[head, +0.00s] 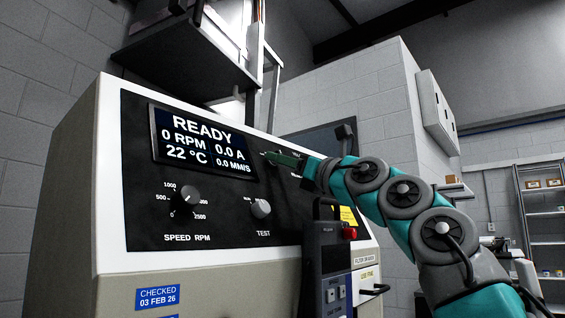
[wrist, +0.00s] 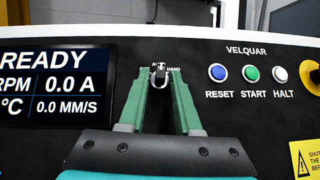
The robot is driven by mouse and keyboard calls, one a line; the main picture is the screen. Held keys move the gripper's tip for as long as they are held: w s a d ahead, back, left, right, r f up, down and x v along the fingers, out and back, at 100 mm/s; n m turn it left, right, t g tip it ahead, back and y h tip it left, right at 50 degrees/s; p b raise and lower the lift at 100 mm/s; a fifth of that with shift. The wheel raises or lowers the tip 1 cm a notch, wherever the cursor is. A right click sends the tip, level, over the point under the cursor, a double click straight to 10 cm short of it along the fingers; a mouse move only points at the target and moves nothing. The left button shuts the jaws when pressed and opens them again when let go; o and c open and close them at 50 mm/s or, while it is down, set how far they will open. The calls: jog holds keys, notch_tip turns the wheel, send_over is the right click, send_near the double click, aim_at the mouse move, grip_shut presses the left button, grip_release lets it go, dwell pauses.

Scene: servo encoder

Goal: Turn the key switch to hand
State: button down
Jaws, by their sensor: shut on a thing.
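The key switch (wrist: 160,76) is a small dark and silver part on the black panel in the wrist view. A partly covered label starting with "A" sits above it, and the label "HAND" is at its upper right. The key looks roughly upright; I cannot tell exactly which mark it points at. My gripper (wrist: 161,82) has its two green fingers on either side of the key and is shut on it. In the head view my gripper (head: 285,161) is at the panel, right of the display, and hides the switch.
The display (wrist: 55,80) reads READY. Right of the switch are the blue RESET (wrist: 218,73), green START (wrist: 251,73) and white HALT (wrist: 283,75) buttons, then a yellow-ringed control (wrist: 311,74). The speed knob (head: 187,195), test knob (head: 261,208) and a hanging pendant (head: 327,255) lie lower.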

jog(key=shift+s+a+r+m+t+h, duration=0.1)
jog(key=shift+m+t+h, duration=0.45)
jog(key=shift+m, duration=0.45)
jog(key=shift+m+t+h, duration=0.45)
jog(key=shift+m+h, duration=0.2)
jog(key=shift+m, duration=0.25)
jog(key=shift+s+r+m+t+h+p, duration=0.1)
jog(key=shift+m+t+h+p, duration=0.4)
jog(key=shift+m+h+p, duration=0.4)
jog(key=shift+a+r+m+t+h+p, duration=0.1)
jog(key=shift+m+t+h+p, duration=0.1)
jog(key=shift+m+h+p, duration=0.3)
jog(key=shift+a+r+m+t+h+p, duration=0.1)
jog(key=shift+m+t+h+p, duration=0.15)
jog(key=shift+m+p, duration=0.35)
jog(key=shift+s+d+m+h+p, duration=0.1)
jog(key=shift+m+h+p, duration=0.4)
jog(key=shift+m+h, duration=0.45)
jog(key=shift+f+m+h, duration=0.15)
jog(key=shift+m+h, duration=0.65)
jog(key=shift+m, duration=0.45)
jog(key=shift+m+h, duration=0.4)
jog(key=shift+m, duration=0.1)
